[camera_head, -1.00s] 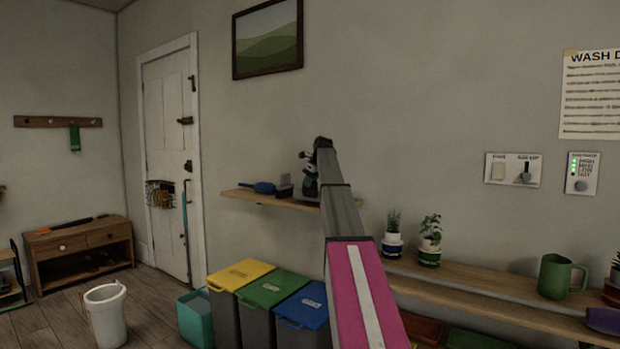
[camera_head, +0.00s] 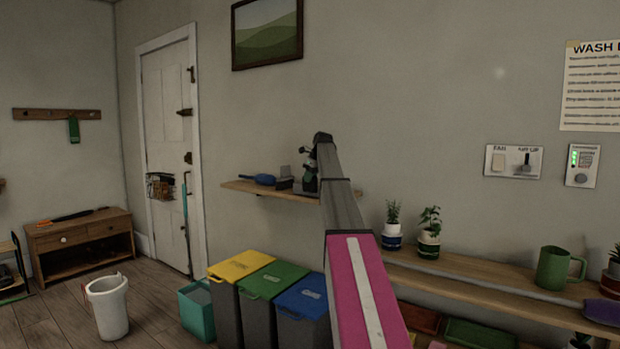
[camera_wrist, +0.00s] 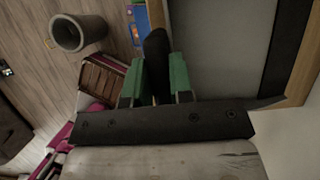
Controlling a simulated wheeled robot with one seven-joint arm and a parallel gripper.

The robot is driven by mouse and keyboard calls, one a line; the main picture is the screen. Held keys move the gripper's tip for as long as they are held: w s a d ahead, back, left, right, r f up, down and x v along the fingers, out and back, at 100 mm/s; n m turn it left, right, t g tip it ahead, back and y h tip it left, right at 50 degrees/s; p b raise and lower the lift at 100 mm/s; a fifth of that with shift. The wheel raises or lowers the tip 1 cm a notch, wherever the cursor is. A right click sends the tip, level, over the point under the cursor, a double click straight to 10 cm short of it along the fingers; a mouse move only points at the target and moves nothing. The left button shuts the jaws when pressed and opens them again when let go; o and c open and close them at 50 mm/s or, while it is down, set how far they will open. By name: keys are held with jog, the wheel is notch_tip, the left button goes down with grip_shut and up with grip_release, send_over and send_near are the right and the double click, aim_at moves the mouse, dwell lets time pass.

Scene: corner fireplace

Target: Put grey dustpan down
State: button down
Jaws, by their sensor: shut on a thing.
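My gripper (camera_wrist: 154,85) has green fingers shut on a dark handle, which I take to be that of the grey dustpan (camera_wrist: 156,52). In the wrist view a broad flat grey surface with a dark edge lies right of the handle; I cannot tell whether it is the pan. In the head view my gripper (camera_head: 308,172) is at the far end of my arm, at the right end of the wall shelf (camera_head: 250,188). My arm hides part of it, and the dustpan cannot be made out there. Contact with the shelf is unclear.
A blue brush-like thing (camera_head: 264,180) and a small grey-and-dark thing (camera_head: 284,180) are on the wall shelf, left of my gripper. Yellow, green (camera_head: 272,281) and blue bins stand below. A long shelf (camera_head: 470,275) with plants and a green mug runs right.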

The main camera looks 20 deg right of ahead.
jog(key=shift+f, duration=0.15)
jog(key=c, duration=0.9)
grip_release()
jog(key=v, duration=1)
jog(key=shift+s+d+r, duration=0.1)
jog(key=shift+r, duration=0.3)
